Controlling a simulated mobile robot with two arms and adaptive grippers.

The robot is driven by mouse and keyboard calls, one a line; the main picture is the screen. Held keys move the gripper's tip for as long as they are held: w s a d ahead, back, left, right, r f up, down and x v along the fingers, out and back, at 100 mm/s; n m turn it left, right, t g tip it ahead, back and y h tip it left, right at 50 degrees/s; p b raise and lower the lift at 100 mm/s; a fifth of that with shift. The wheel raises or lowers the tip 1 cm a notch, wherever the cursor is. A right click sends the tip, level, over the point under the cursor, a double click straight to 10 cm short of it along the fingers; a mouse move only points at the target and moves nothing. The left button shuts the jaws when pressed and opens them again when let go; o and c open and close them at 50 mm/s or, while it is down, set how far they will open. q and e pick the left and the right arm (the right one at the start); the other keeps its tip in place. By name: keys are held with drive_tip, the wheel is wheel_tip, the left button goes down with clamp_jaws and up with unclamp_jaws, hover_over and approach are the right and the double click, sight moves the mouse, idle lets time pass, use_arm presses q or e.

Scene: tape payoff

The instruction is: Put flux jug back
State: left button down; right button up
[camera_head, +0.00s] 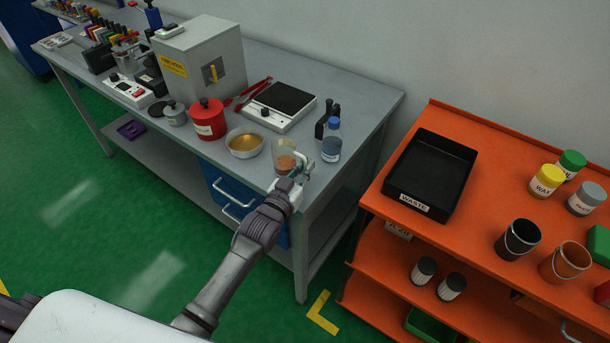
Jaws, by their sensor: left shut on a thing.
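A clear jug (284,147) with amber-brown contents, which looks like the flux jug, is at the front right corner of the grey bench (366,92). My left gripper (293,177) is shut on its near right side, by what looks like a handle. The fingers hide part of the jug's lower right. The jug looks upright; I cannot tell whether its base touches the bench. My right gripper is not in view.
Close by stand a bowl of amber liquid (245,146), a blue-capped bottle (331,143), a red lidded can (208,120) and a scale (282,104). Right of a gap, an orange cart (477,222) carries a black waste tray (396,185), jars and pots.

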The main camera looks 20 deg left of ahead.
use_arm(q)
drive_tip(key=shift+f, duration=0.3)
drive_tip(key=c, duration=1.3)
unclamp_jaws()
drive_tip(key=shift+r, duration=0.2)
drive_tip(key=shift+s+a+f, duration=0.1)
drive_tip(key=shift+s+f, duration=0.05)
drive_tip(key=shift+s, duration=0.2)
drive_tip(key=b+v, duration=0.1)
drive_tip(key=v, duration=1)
drive_tip(key=shift+s, duration=0.1)
